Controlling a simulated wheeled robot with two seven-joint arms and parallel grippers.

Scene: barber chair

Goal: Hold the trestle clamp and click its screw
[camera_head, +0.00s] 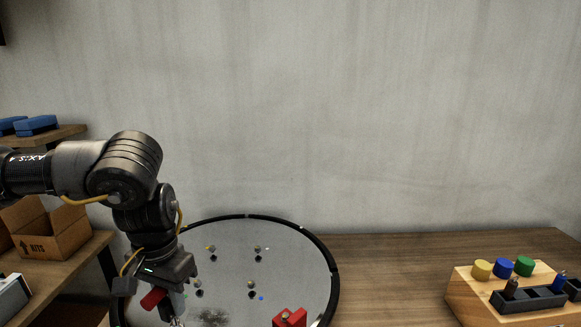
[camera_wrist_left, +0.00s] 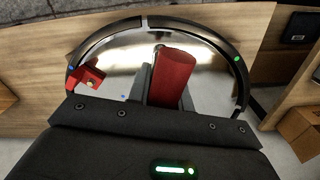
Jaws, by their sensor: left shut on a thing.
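My left gripper (camera_head: 172,310) points down over the left part of the round grey surface. It is shut on a red cylindrical handle (camera_head: 154,299). In the left wrist view the red handle (camera_wrist_left: 173,80) sticks up, slightly tilted, between the fingers (camera_wrist_left: 163,92). I cannot tell what the handle's lower end touches. A red angular part (camera_head: 290,318), probably the trestle clamp, is cut off by the bottom edge of the head view, right of my gripper. It also shows in the left wrist view (camera_wrist_left: 86,78), apart from the fingers. My right gripper is not in view.
The round grey surface (camera_head: 232,262) has a black rim and several small metallic pieces on it. A wooden block (camera_head: 470,291) with coloured knobs and a black rack (camera_head: 530,299) stands on the table at right. Shelves with a cardboard box (camera_head: 58,236) are at left.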

